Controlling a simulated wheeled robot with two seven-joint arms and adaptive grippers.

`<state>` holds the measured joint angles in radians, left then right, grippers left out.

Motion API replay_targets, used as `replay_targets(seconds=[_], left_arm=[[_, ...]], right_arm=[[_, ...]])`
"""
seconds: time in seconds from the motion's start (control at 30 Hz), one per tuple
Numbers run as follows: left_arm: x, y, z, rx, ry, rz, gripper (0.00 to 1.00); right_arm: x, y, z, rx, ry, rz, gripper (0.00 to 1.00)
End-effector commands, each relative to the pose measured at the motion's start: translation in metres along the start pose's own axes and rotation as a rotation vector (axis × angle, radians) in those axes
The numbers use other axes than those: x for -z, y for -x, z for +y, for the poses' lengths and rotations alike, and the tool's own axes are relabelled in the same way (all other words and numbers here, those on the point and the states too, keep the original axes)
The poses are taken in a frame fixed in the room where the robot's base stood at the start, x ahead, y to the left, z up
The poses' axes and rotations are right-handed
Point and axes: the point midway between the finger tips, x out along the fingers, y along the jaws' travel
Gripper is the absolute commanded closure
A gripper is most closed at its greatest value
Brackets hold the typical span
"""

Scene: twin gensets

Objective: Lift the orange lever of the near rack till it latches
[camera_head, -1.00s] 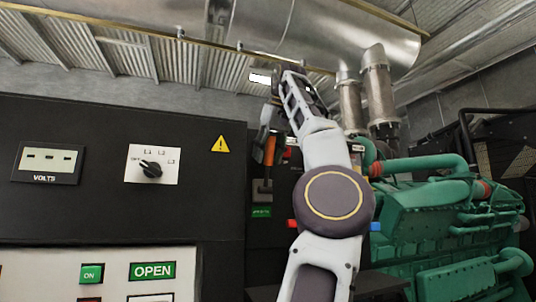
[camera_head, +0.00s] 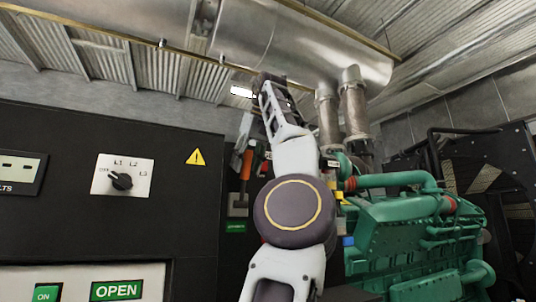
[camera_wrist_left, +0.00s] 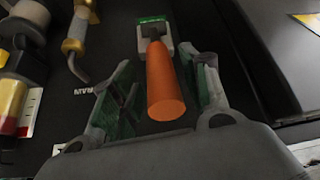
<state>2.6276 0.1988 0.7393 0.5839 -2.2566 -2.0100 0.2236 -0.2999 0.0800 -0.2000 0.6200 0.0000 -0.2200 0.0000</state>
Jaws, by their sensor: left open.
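The orange lever (camera_head: 246,164) is on the dark rack panel, above a small green label (camera_head: 236,227) and beside my left forearm. In the left wrist view the orange lever (camera_wrist_left: 163,82) points toward the camera from a grey mount (camera_wrist_left: 153,38) with a green label. My left gripper (camera_wrist_left: 166,75) is open, with one finger on each side of the lever. Small gaps show between fingers and lever, and I cannot tell whether either touches. In the head view my left gripper (camera_head: 246,130) is small and partly hidden by my arm. My right gripper is not in view.
A black control cabinet with a rotary switch (camera_head: 121,181) stands at left. A green engine (camera_head: 420,235) stands at right, under silver exhaust pipes (camera_head: 353,110). In the wrist view, a yellow-ended fitting (camera_wrist_left: 75,45) and red-yellow parts (camera_wrist_left: 10,105) lie left of the lever.

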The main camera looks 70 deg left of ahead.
Motion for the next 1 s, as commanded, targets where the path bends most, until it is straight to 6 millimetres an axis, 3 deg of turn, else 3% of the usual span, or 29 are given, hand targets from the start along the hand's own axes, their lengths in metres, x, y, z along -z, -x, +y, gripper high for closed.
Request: replay_targets(seconds=[1.0], left_arm=[[-0.072, 0.047, -0.005, -0.001, -0.002, -0.002, 0.54]], right_arm=[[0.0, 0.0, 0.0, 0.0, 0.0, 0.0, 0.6]])
